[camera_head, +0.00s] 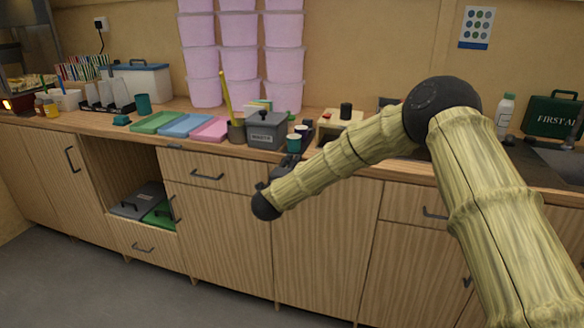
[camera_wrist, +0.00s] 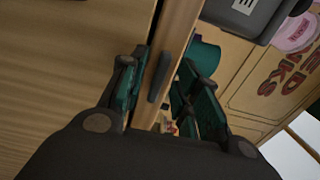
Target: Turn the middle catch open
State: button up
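In the wrist view a dark, elongated catch (camera_wrist: 158,77) lies lengthwise along the light wooden counter edge (camera_wrist: 178,32). My gripper (camera_wrist: 163,95) is open, with one teal-padded finger on each side of the catch. Gaps show between the catch and both fingers, so it is not clamped. In the head view my gripper (camera_head: 286,166) is at the counter's front edge, above the cupboard doors. There the gripper and my arm hide the catch, and I cannot make out its state.
A grey bin (camera_head: 267,130) and a teal cup (camera_head: 294,144) stand on the counter close behind my gripper. The cup (camera_wrist: 207,54) is near the right finger in the wrist view. Coloured trays (camera_head: 184,125) lie further left. The floor (camera_head: 95,285) in front is clear.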

jog(key=v, duration=1.1)
jog(key=shift+s, duration=0.35)
jog(key=shift+a, duration=0.1)
jog(key=s+d+f+n+g+y+p, duration=0.25)
jog(key=s+f+n, duration=0.25)
jog(key=s+f, duration=0.3)
jog(key=s+d+f+n+g+y+p, duration=0.15)
jog(key=s+d+f+n, duration=0.35)
jog(key=f, duration=0.6)
jog(key=s+d+f+n+g+y+p, duration=0.2)
jog(key=s+f+n+g, duration=0.15)
jog(key=s+f, duration=0.5)
jog(key=s+d+f+n+g+p, duration=0.1)
jog(key=s+d, duration=0.4)
jog(key=s, duration=0.6)
jog(key=s+d+f+n+g+p, duration=0.1)
jog(key=s+d+f+n+g, duration=0.2)
jog(key=s, duration=0.8)
jog(key=s+d+f+n+g+p, duration=0.1)
jog(key=s+d+n+g, duration=0.2)
jog(key=s, duration=0.9)
jog(key=d+g, duration=0.2)
jog(key=d, duration=0.2)
jog(key=shift+d+f+g+p, duration=0.35)
jog(key=shift+f, duration=0.05)
jog(key=shift+w+n, duration=0.1)
jog(key=shift+n, duration=0.15)
